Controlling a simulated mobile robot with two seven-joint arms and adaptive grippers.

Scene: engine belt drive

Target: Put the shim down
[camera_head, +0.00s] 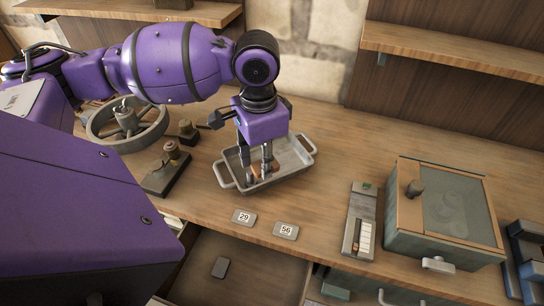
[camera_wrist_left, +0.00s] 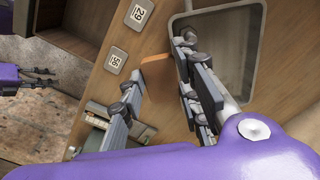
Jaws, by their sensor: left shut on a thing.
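The shim (camera_head: 259,171) is a small orange-brown plate. My left gripper (camera_head: 258,170) points down over the grey metal tray (camera_head: 299,150) and is shut on the shim. In the left wrist view the shim (camera_wrist_left: 157,78) shows between the two fingers, beside the tray's rim (camera_wrist_left: 222,10). Whether the shim touches the tray floor, I cannot tell. My right gripper (camera_wrist_left: 42,76) shows small at the left edge of the left wrist view. Its opening is unclear.
Tags marked 29 (camera_head: 244,217) and 56 (camera_head: 286,231) lie in front of the tray. A handwheel (camera_head: 127,123) and a dark fixture (camera_head: 167,170) stand left. An open drawer (camera_head: 240,270) is below. A glass-topped box (camera_head: 440,255) stands right.

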